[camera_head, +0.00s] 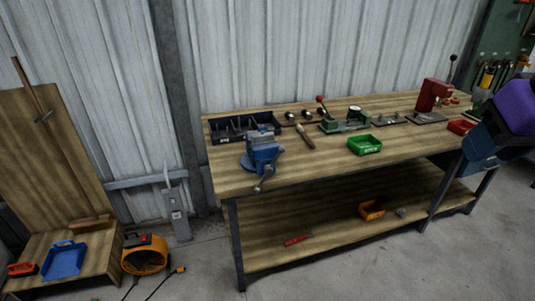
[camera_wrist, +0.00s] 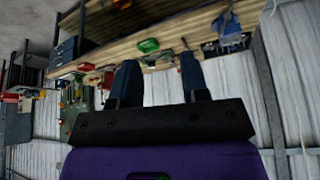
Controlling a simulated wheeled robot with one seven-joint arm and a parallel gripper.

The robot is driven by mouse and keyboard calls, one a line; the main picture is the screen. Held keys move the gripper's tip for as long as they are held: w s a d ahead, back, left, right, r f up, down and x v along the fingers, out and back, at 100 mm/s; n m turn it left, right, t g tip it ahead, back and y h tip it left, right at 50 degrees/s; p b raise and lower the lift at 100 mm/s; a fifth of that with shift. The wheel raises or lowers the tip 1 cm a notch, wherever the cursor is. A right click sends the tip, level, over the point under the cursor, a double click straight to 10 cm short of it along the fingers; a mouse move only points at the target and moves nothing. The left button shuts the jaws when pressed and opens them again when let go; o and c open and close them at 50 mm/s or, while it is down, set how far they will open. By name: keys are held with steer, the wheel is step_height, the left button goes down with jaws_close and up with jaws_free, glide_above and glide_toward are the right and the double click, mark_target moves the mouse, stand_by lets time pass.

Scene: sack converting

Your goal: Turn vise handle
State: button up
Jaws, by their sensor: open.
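A blue bench vise (camera_head: 262,152) is mounted at the left front of the wooden workbench in the head view. Its grey handle (camera_head: 265,178) hangs at a slant below the front of the vise, over the bench edge. The vise also shows small and turned over in the wrist view (camera_wrist: 229,26). My gripper (camera_wrist: 160,80) is open in the wrist view, with its two dark fingers apart and nothing between them. In the head view my purple and dark blue arm is at the right edge, far from the vise.
The workbench (camera_head: 225,183) carries a black divided bin (camera_head: 228,135), a green bin (camera_head: 364,145), a green tool with a red knob (camera_head: 340,124) and a red press (camera_head: 432,95). An orange bin (camera_head: 371,210) lies on the lower shelf. An orange fan (camera_head: 146,255) stands on the floor at left. Floor in front is clear.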

steer(key=shift+w, duration=0.1)
steer(key=w+a+f+t+y, duration=0.1)
steer(key=w+a+f+t, duration=0.2)
steer(key=w, duration=0.6)
steer(key=w+a+f+m, duration=0.1)
steer(key=w+a+f, duration=0.25)
steer(key=w, duration=0.65)
steer(key=w+a+f+t+y, duration=0.15)
steer(key=w+a, duration=0.25)
steer(key=w, duration=0.5)
steer(key=w+a+f+m+t, duration=0.25)
steer(key=w+a+f, duration=0.5)
steer(key=f, duration=0.45)
steer(key=t+y, duration=0.1)
steer(key=t, duration=0.2)
glide_toward(266, 178)
steer(key=w+d+r, duration=0.2)
steer(key=d+r, duration=0.1)
steer(key=r, duration=0.3)
steer(key=s+a+f+t+y, duration=0.2)
steer(key=s+f, duration=0.2)
steer(key=f, duration=0.4)
steer(key=shift+n+h, duration=0.25)
steer(key=shift+n, duration=0.1)
steer(key=x, duration=1.1)
steer(key=shift+w+r, duration=0.1)
jaws_close()
